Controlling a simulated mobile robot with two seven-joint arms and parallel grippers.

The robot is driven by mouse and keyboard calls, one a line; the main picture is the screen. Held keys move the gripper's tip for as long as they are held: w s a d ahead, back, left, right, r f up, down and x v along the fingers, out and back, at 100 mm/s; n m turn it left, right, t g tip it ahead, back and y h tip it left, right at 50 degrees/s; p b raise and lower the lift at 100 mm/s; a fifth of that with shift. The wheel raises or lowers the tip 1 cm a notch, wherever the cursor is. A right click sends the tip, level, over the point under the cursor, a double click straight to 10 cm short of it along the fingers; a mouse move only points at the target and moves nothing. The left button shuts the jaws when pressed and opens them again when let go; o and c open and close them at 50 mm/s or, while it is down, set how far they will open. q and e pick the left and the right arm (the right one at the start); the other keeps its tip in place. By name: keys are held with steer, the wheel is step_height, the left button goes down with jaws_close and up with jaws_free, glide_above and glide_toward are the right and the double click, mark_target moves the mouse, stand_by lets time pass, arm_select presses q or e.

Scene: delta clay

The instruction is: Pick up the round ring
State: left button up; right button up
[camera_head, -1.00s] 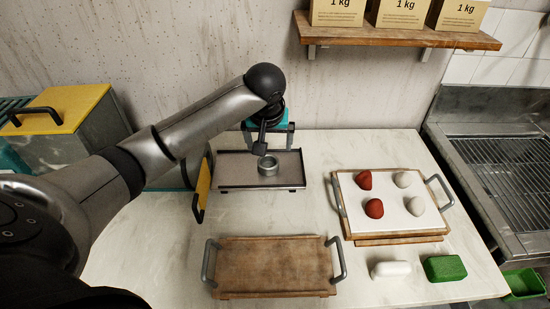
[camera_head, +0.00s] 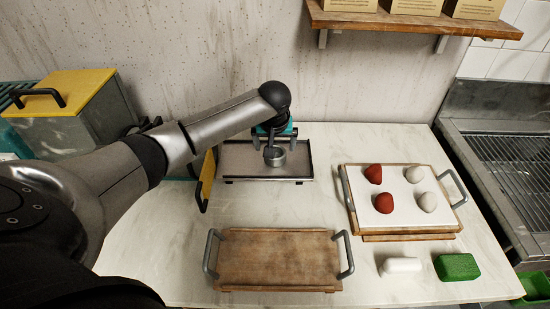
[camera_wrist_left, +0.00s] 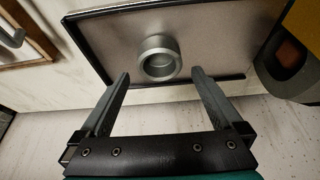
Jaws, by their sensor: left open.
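The round ring (camera_head: 274,156) is a short grey metal ring standing on a shallow dark-rimmed tray (camera_head: 236,160) at the back of the table. It also shows in the left wrist view (camera_wrist_left: 158,58), just beyond and between my fingertips. My left gripper (camera_head: 272,138) is over the tray close to the ring, and the gripper partly covers the ring's far side in the head view. In the left wrist view the two fingers (camera_wrist_left: 157,80) are spread wide, with nothing held between them. My right gripper is not in view.
A wooden tray with handles (camera_head: 278,262) lies in front. A board (camera_head: 362,215) at right bears two red and two pale lumps. A white roll (camera_head: 402,265) and a green block (camera_head: 457,267) lie before it. A yellow panel (camera_head: 206,180) stands left of the ring's tray.

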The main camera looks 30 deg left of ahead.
arm_select(q)
steer(key=b+x, duration=0.1)
steer(key=x, duration=0.2)
steer(key=shift+f, duration=0.45)
steer(key=shift+c, duration=0.2)
steer(key=c, duration=1.5)
